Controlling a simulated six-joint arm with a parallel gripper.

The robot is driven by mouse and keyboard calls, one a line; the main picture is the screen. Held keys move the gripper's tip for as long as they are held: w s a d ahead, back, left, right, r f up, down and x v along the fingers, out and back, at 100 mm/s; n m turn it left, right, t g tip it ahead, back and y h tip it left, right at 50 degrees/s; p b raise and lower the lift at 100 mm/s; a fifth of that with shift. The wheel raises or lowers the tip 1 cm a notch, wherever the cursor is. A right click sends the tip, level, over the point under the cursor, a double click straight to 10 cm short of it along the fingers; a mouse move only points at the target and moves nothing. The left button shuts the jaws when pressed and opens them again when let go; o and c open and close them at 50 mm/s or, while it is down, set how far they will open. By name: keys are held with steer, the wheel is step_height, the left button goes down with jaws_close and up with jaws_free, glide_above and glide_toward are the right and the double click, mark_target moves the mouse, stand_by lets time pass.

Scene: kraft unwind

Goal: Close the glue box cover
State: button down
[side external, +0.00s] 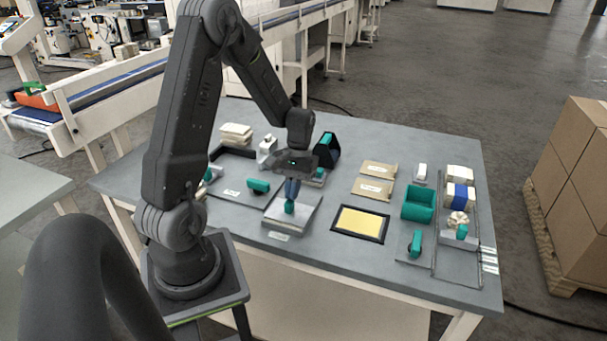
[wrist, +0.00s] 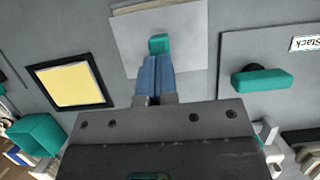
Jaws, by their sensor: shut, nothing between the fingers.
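A pale grey, flat-topped box (side external: 274,218) stands near the front middle of the table, and I take it for the glue box. Its top plate (wrist: 190,30), which looks like the cover, appears to lie flat. A teal knob (side external: 290,208) stands on the plate and also shows in the wrist view (wrist: 159,44). My gripper (side external: 291,198) points down right at the knob. Its blue fingertips (wrist: 155,60) are together with nothing between them. They overlap the knob's near edge in the wrist view; I cannot tell whether they touch it.
A black frame with a yellow pad (side external: 361,222) lies right of the box. A panel with a teal handle (side external: 258,186) lies to the left. Kraft envelopes (side external: 375,187) lie behind the yellow pad. A teal holder (side external: 418,203) and a tray of small items stand further right.

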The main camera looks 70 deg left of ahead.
steer(key=shift+s+d+f, duration=0.1)
steer(key=shift+s+d, duration=0.1)
steer(key=shift+s, duration=0.05)
